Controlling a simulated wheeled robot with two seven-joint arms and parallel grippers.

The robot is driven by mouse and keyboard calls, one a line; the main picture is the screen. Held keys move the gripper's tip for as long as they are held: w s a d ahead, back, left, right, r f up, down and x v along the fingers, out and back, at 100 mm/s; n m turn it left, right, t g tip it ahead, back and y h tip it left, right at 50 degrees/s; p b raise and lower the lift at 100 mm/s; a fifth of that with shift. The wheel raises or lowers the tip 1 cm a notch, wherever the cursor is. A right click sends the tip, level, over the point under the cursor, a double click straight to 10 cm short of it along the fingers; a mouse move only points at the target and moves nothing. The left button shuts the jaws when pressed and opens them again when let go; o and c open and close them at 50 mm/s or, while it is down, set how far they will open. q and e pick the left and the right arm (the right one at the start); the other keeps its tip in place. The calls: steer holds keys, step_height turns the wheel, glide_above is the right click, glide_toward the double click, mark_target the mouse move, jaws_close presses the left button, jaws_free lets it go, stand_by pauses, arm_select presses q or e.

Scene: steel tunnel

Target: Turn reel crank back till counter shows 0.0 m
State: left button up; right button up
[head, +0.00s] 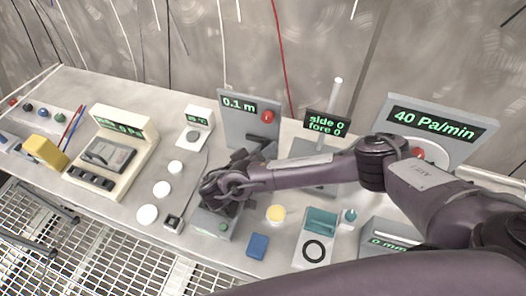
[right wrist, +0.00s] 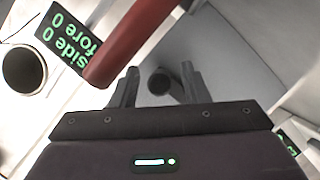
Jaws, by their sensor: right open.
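The reel's grey panel (head: 238,110) stands at the back middle of the bench, and its counter (head: 238,103) reads 0.1 m. A red knob (head: 268,117) sticks out at the panel's right side, with a dark part, perhaps the crank arm (head: 264,144), below it. My right gripper (head: 238,160) is in front of the panel's lower part. In the right wrist view its fingers (right wrist: 160,72) are apart, with a dark round part (right wrist: 159,84) showing between them. A red cylinder (right wrist: 130,40) crosses above the left finger. Contact cannot be told. My left gripper is not in view.
A "side 0 fore 0" display (head: 326,123) with an upright rod (head: 333,98) stands right of the panel. White round buttons (head: 161,189) and a cream console (head: 112,152) lie left. A blue block (head: 258,246) is near the front edge.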

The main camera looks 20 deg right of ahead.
steer(key=shift+c, duration=0.4)
jaws_close()
steer(key=shift+r, duration=0.1)
steer(key=shift+r+p, duration=0.3)
steer(key=shift+p, duration=0.35)
steer(key=r+n+h+p, duration=0.1)
steer(key=n+p, duration=0.1)
steer(key=p, duration=0.1)
steer(key=shift+a+r+p, duration=0.15)
steer(key=shift+r+p, duration=0.05)
steer(key=shift+p, duration=0.15)
steer(key=shift+w+a+r+n+h+p, duration=0.15)
steer(key=shift+r+n+h+p, duration=0.15)
steer(key=shift+n+h+p, duration=0.45)
steer(key=shift+w+a+r+n+p, duration=0.15)
steer(key=shift+r+n+p, duration=0.1)
steer(key=shift+n+p, duration=0.55)
steer(key=shift+n, duration=0.25)
